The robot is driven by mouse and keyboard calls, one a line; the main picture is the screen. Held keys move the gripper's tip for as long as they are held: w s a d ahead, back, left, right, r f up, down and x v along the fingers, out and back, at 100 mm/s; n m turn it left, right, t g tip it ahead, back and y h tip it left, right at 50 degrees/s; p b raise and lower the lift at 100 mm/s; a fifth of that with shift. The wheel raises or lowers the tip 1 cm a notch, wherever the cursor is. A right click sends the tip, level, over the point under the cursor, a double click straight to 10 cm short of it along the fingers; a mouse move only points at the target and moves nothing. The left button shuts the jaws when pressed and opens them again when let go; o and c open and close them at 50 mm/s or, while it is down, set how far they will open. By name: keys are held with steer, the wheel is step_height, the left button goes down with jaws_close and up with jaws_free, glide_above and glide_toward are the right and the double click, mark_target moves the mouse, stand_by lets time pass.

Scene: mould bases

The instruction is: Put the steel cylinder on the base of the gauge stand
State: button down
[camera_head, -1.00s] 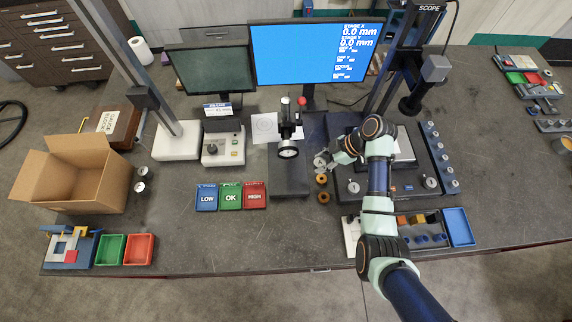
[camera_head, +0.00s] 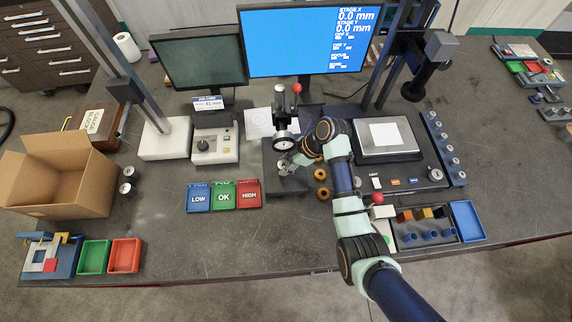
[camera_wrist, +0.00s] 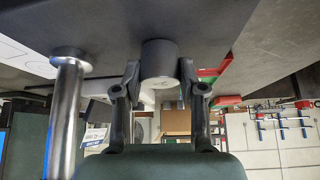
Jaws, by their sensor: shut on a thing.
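The steel cylinder (camera_wrist: 160,60) is between the two fingers of my gripper (camera_wrist: 160,88) in the wrist view. In the head view my gripper (camera_head: 287,165) is over the dark base (camera_head: 284,188) of the gauge stand, just below the dial gauge (camera_head: 284,143). The cylinder is hard to make out there. Whether it touches the base cannot be told. A shiny metal post (camera_wrist: 68,110) stands left of the fingers in the wrist view.
The dark stage unit (camera_head: 398,165) with a white plate is at the right. A monitor (camera_head: 310,40) stands behind the stand.

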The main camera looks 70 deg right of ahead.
steer(key=c, duration=0.7)
jaws_free()
steer(key=shift+f, duration=0.1)
steer(key=shift+o, duration=0.2)
steer(key=v, duration=1.2)
